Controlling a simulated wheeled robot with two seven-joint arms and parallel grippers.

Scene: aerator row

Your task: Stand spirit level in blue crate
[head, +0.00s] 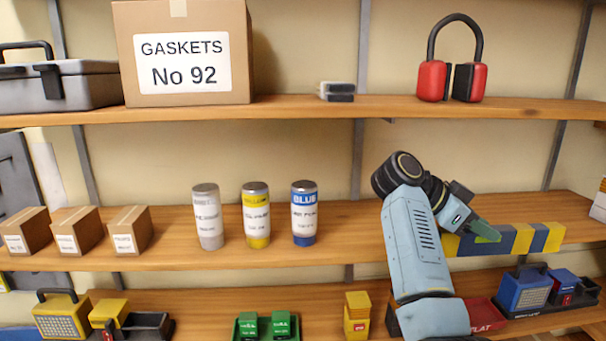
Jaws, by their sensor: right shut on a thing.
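My right gripper (488,232) is at the right of the middle shelf, its fingers pointing down to the right. It is shut at a long bar with yellow and dark blue blocks, which I take for the spirit level (523,238). The bar lies roughly level along the shelf's front edge, its left part partly behind my gripper. A small green patch shows at the fingertips; I cannot tell whether it belongs to the bar or the gripper. I cannot make out a blue crate. My left gripper is not in view.
Three cans, one with a blue band (304,213), and three small cartons (75,231) stand on the middle shelf (340,253). Below are a red tray (484,316), a blue box (525,291) and a green tray (237,331). A gaskets carton (187,20) and red-black horseshoe-shaped thing (433,80) stand above.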

